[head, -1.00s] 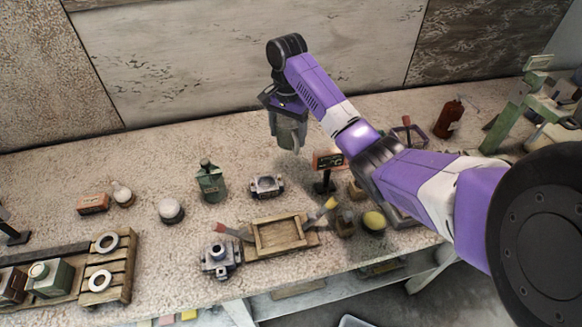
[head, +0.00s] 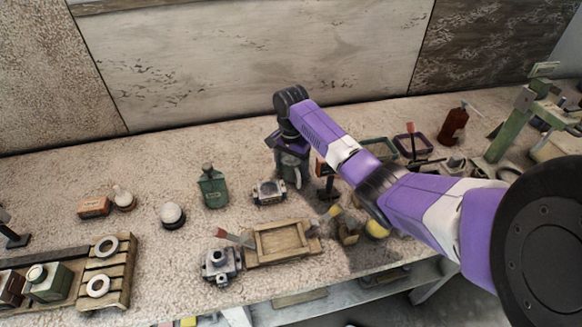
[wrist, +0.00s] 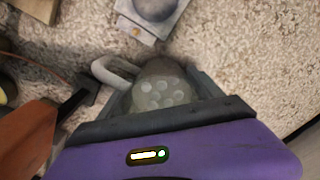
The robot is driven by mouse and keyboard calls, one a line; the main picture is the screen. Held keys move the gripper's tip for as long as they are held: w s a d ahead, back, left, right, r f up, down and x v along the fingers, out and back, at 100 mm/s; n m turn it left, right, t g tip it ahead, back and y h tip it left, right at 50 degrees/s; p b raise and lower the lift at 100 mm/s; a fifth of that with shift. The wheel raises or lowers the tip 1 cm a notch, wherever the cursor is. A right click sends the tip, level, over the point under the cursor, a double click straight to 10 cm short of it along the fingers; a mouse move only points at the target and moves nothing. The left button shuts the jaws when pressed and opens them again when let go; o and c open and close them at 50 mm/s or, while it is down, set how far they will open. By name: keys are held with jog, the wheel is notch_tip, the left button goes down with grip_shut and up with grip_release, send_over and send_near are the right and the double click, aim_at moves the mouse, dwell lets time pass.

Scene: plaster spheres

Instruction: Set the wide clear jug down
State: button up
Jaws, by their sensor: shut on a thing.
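The wide clear jug (head: 294,171) is a see-through, greyish vessel with a pale handle. It is upright and low at the back of the counter, behind and right of a small metal device. My gripper (head: 287,158) is around it from above, shut on it. In the wrist view the jug (wrist: 162,88) sits between the dark fingers of my gripper (wrist: 163,100), its handle pointing to the upper left. I cannot tell whether its base touches the counter.
The small metal device (head: 268,192) stands close to the jug. A dark stand with an orange sign (head: 324,168) is just right of it. A green canister (head: 213,187) stands to the left. The speckled counter (head: 150,165) is bare behind the canister.

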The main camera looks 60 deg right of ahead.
jog(key=shift+f, duration=0.1)
jog(key=o, duration=2)
